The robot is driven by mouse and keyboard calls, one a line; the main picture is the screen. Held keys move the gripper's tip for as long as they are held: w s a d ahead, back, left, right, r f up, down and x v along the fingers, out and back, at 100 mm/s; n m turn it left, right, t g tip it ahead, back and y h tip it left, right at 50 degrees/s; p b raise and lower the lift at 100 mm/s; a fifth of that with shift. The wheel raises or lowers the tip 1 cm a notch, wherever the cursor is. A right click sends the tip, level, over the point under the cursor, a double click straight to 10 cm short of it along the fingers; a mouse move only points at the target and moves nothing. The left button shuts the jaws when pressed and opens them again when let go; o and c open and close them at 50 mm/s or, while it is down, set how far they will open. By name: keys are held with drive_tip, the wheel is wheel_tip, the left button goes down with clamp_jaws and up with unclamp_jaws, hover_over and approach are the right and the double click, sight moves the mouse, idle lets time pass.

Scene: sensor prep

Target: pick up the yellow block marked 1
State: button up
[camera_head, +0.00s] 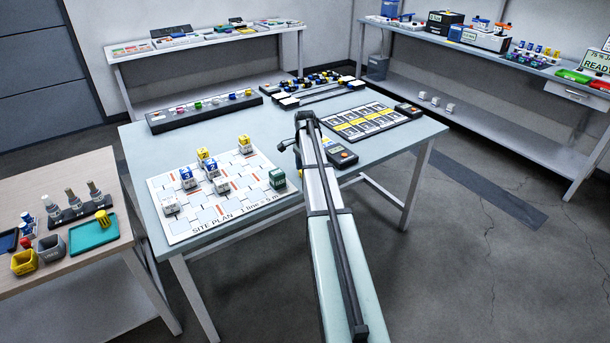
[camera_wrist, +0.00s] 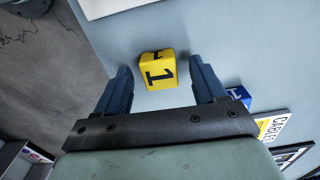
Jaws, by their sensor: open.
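The yellow block marked 1 (camera_wrist: 158,71) shows in the wrist view, its black 1 facing the camera. It stands on the pale blue-grey table top (camera_wrist: 225,40). My gripper (camera_wrist: 160,65) is open, with one dark blue finger on each side of the block in the picture. A gap shows on both sides, and neither finger appears to touch it. I cannot tell how far the fingertips are above the table. In the head view my arm covers part of the table, and I cannot make out this block or the fingertips clearly.
A blue block (camera_wrist: 238,95) lies just beyond the right finger, near a label card (camera_wrist: 272,126). The site plan board (camera_head: 182,228) carries several marked blocks, including yellow ones (camera_head: 244,141). A handheld meter (camera_head: 342,156) lies right of my arm. Bare table shows around the yellow block.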

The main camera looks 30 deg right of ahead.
drive_tip(key=c, duration=1.1)
drive_tip(key=shift+c, duration=0.2)
drive_tip(key=shift+r, duration=0.15)
